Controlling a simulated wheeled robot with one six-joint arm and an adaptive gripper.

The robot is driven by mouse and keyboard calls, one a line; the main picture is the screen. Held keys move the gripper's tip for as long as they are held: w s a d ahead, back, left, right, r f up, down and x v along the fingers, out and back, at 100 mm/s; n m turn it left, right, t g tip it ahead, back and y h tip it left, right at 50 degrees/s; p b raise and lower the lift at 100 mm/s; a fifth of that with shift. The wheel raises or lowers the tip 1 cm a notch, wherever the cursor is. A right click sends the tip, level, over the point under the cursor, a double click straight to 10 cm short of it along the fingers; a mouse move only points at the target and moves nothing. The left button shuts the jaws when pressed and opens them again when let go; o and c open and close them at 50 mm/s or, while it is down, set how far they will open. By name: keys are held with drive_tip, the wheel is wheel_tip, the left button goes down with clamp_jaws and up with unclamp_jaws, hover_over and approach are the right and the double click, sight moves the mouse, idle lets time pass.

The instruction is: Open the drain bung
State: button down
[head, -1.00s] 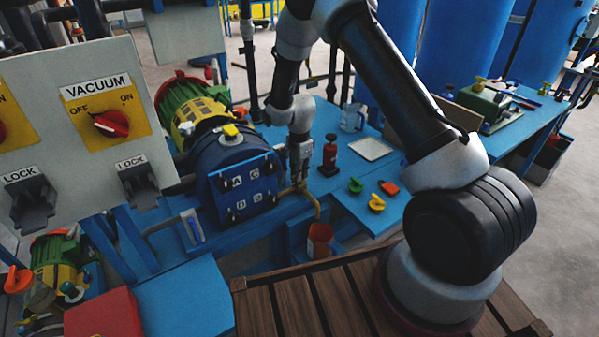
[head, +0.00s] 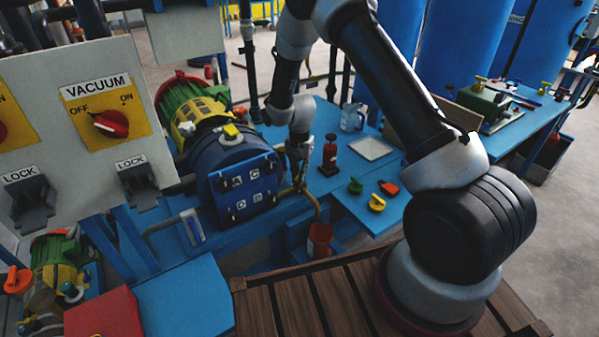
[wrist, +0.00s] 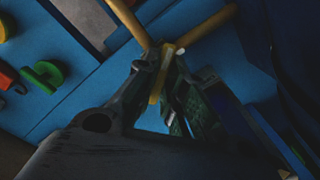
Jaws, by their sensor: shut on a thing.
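My gripper (head: 298,182) points down beside the right end of the blue pressure vessel (head: 232,160). In the wrist view its fingers (wrist: 163,62) are closed around a thin yellow bar (wrist: 157,85), which looks like the handle of the drain bung. The bar sits at the joint of the yellow drain pipe (wrist: 205,25). In the head view the drain pipe (head: 315,205) bends down toward a red-brown bucket (head: 319,240). The fingers partly hide the bung, so I cannot tell how far it is turned.
A red bottle-like tool (head: 329,155), a pale tray (head: 371,149) and a clear jug (head: 352,117) stand on the blue bench. Green (head: 355,185), yellow (head: 377,203) and orange (head: 389,188) knobbed pieces lie to the right. The vessel is close on the gripper's left.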

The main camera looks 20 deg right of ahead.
drive_tip(key=n, duration=1.2)
drive_tip(key=shift+n, duration=0.4)
drive_tip(key=n, duration=1.2)
drive_tip(key=shift+n, duration=0.3)
drive_tip(key=c, duration=1.4)
unclamp_jaws()
drive_tip(key=shift+c, duration=0.2)
wheel_tip(320, 180, up, 12)
